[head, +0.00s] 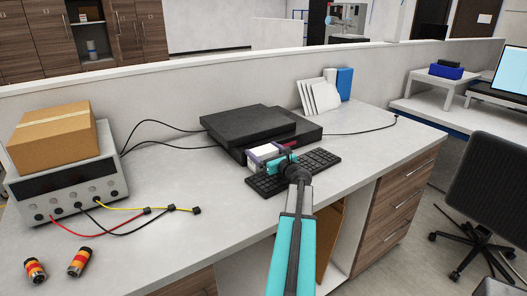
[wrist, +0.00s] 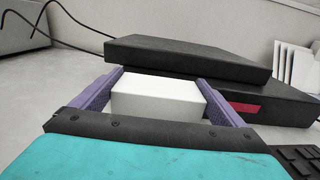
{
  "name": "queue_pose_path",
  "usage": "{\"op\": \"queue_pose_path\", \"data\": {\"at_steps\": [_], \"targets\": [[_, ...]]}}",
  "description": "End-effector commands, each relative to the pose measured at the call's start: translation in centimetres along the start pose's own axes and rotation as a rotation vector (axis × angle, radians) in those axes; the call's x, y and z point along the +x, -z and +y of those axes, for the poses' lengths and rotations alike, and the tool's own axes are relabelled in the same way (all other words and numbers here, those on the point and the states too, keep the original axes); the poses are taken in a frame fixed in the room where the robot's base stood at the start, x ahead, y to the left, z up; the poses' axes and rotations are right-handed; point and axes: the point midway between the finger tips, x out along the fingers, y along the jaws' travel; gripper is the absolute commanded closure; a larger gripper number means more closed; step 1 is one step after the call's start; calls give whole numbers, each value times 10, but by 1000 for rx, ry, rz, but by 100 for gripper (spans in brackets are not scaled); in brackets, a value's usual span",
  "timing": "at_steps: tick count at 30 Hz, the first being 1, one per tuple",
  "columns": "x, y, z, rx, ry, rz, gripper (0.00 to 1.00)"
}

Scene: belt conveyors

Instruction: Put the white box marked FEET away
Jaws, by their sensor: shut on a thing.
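A small plain white box (wrist: 158,97) sits between the two purple fingers of my gripper (wrist: 155,90) in the wrist view. The gripper is shut on it. In the head view my gripper (head: 268,153) holds the white box (head: 262,150) just in front of the black stacked devices, above the left end of the keyboard. No FEET marking can be read on the faces that show. I cannot tell whether the box touches the desk.
Two stacked black devices (head: 248,123) stand behind the box. A black keyboard (head: 325,160) lies beneath and right of my gripper. A power supply (head: 65,185) bearing a cardboard box (head: 52,138) stands left, with cables and two striped cylinders (head: 79,262).

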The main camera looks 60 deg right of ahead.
Motion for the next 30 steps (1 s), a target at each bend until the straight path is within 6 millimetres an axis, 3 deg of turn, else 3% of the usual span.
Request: {"op": "queue_pose_path", "data": {"at_steps": [7,8,9,21,30], "targets": [[0,3,0,1,0,-1,39],[0,2,0,1,0,0,1],[0,2,0,1,0,0,0],[0,-1,0,1,1,0,0],[-28,1,0,1,3,-1,0]]}}
